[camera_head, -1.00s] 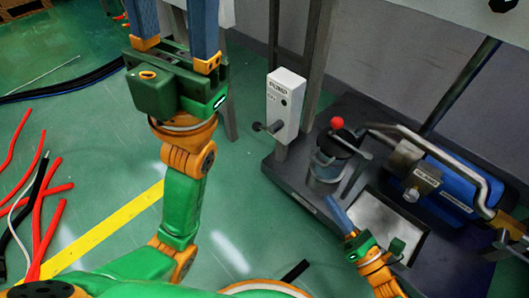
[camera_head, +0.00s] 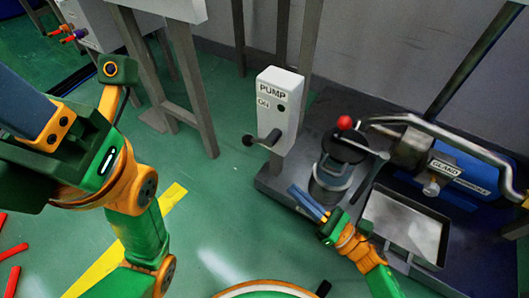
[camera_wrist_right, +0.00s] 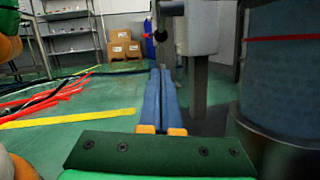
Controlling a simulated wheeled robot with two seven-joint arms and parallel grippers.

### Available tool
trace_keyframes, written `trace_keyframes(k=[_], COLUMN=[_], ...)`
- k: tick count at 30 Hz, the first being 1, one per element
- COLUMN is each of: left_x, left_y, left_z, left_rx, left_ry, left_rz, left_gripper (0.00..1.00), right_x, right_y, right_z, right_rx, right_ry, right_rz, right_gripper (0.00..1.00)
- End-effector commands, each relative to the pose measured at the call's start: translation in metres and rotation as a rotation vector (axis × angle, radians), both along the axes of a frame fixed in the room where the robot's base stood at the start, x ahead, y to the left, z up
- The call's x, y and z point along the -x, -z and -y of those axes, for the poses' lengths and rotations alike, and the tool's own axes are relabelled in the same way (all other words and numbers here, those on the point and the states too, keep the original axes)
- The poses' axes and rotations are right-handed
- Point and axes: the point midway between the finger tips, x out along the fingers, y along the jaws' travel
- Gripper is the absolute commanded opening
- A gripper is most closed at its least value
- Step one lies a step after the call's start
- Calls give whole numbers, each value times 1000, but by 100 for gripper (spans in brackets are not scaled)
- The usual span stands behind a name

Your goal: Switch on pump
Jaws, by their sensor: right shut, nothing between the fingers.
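The white pump box (camera_head: 281,108), labelled PUMP and ON, stands upright on a post. A dark lever with a round knob (camera_head: 262,140) sticks out to the left from its lower front. My right gripper (camera_head: 293,190) is shut and empty, below and slightly right of the lever, apart from it. In the right wrist view its blue fingers (camera_wrist_right: 160,72) lie together, pointing at the area just below the box (camera_wrist_right: 198,28). The lever (camera_wrist_right: 171,9) shows there at the top. My left gripper (camera_head: 22,105) is at the left edge, its fingertips cut off.
Metal frame legs (camera_head: 205,125) stand behind on the left. Red cables (camera_wrist_right: 45,98) lie on the floor.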

Motion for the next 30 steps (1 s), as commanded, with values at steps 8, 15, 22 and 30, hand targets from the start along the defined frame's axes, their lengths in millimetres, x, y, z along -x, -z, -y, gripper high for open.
trace_keyframes(k=[8,15,22,30], left_x=[3,5,7,3], left_y=[8,5,4,6], left_z=[1,2,1,0], left_rx=[0,-3,0,1], left_ry=[0,-1,1,1], left_rz=[10,15,25,8], left_gripper=[50,50,50,50], right_x=[-40,-68,-77,-78], right_y=[-14,-39,-55,-56], right_z=[-41,-67,-73,-73], right_rx=[-2,1,0,0], right_ry=[0,-1,-1,0], right_rz=[6,5,0,0], right_gripper=[0,0,0,0])
